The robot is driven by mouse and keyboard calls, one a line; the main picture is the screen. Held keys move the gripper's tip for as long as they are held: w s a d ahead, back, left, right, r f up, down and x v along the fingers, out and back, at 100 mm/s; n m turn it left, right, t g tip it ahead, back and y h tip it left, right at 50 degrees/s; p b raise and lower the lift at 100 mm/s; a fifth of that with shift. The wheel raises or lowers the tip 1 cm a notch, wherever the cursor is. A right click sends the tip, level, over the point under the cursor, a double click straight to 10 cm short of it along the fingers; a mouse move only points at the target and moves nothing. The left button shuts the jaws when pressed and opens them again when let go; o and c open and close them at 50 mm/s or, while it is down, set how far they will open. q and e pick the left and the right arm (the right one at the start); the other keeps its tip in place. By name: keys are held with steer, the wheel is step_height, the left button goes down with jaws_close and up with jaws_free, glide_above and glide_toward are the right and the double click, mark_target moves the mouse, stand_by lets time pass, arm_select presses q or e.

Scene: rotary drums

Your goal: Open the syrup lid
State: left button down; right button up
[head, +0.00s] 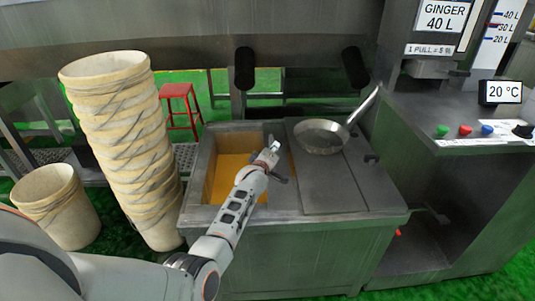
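The syrup vat (300,232) is a grey metal cabinet. Its left part is uncovered and shows orange syrup (226,177). My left arm reaches across the vat's front. My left gripper (273,156) is over the boundary between the open part and the lid panel, close to the panel's left edge. Its fingers are small and partly hidden, so I cannot tell whether they touch or hold anything. My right gripper is not in view.
A frying pan (321,136) rests on the lid panel's far part, its handle pointing up right. A tall stack of cream buckets (122,150) and a single bucket (57,207) stand left. A ginger dispenser machine (465,190) stands right. A red stool (180,105) is behind.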

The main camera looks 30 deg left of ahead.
mark_target(282, 160)
arm_select(q)
steer(key=shift+w+d+f, duration=0.1)
steer(key=shift+w+d, duration=0.2)
steer(key=shift+d, duration=0.2)
steer(key=shift+w+d+f, duration=0.1)
steer(key=shift+w+d, duration=0.15)
steer(key=shift+d, duration=0.25)
steer(key=shift+w+d+b, duration=0.25)
steer(key=shift+d+b, duration=0.1)
steer(key=shift+d, duration=0.1)
steer(key=shift+w+d+r, duration=0.1)
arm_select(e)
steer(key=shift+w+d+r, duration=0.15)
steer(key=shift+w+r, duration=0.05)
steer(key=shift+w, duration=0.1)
